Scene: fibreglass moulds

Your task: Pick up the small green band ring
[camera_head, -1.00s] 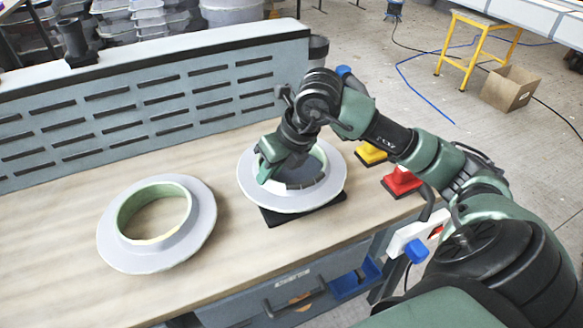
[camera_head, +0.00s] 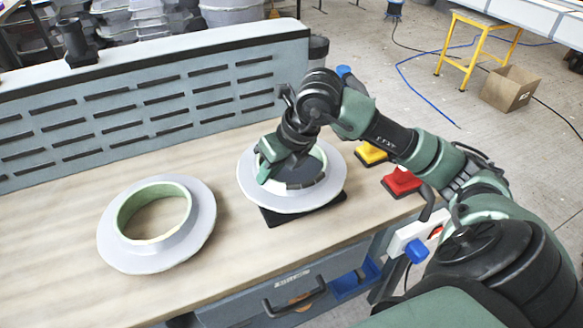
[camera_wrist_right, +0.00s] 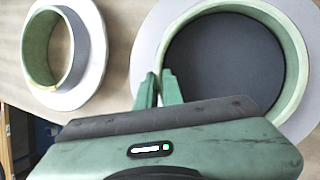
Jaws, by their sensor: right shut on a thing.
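The small green band ring (camera_head: 320,156) stands inside a pale grey flanged ring (camera_head: 297,203) at the middle of the bench. It also shows in the right wrist view (camera_wrist_right: 296,62), with a dark surface inside it. My right gripper (camera_head: 264,172) comes down at the left side of this ring. In the right wrist view its two green fingers (camera_wrist_right: 161,84) straddle the ring's wall and are shut on it. My arm and hand hide part of the ring in the head view. The left gripper is not in view.
A second grey flanged ring (camera_head: 199,228) with a green inner band lies to the left. A black pad (camera_head: 322,208) lies under the middle ring. Yellow (camera_head: 371,154) and red (camera_head: 402,182) blocks stand to the right. A slotted panel (camera_head: 150,108) backs the bench.

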